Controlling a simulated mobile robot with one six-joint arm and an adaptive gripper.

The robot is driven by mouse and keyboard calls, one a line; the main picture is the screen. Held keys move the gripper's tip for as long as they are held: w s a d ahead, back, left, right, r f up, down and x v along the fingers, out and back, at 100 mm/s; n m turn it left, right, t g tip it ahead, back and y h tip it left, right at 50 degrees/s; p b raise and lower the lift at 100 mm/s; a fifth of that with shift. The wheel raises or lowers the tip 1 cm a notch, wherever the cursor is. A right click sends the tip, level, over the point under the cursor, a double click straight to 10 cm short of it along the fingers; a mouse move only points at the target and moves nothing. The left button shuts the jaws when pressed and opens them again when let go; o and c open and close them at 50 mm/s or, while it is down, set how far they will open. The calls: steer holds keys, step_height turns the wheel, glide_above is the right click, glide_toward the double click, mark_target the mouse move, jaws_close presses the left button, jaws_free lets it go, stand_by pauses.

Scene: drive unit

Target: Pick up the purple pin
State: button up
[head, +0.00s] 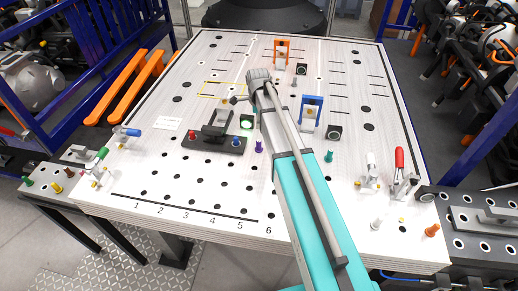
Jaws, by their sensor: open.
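The purple pin (258,147) stands upright on the white perforated table (180,200), just left of my arm near the middle. My gripper (238,100) is at the far end of my teal and grey arm, beyond the pin and above the table. The gripper is small in this view and seen from behind, with its fingers toward the left. I see nothing held in it. The pin is apart from the gripper.
A dark fixture (214,135) with red and blue pins is left of the purple pin. A green-lit block (246,122) stands just behind it.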

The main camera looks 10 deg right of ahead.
mark_target(259, 141)
steer(key=shift+f, duration=0.1)
stand_by(0.3)
step_height(259, 141, down, 8)
steer(key=b, duration=0.8)
steer(key=shift+f+b, duration=0.2)
steer(key=shift+b, duration=0.15)
steer(key=f+b, duration=0.3)
steer(key=shift+s+f, duration=0.15)
steer(key=shift+s, duration=0.15)
steer(key=shift+f+b, duration=0.95)
steer(key=shift+b, duration=0.15)
jaws_close()
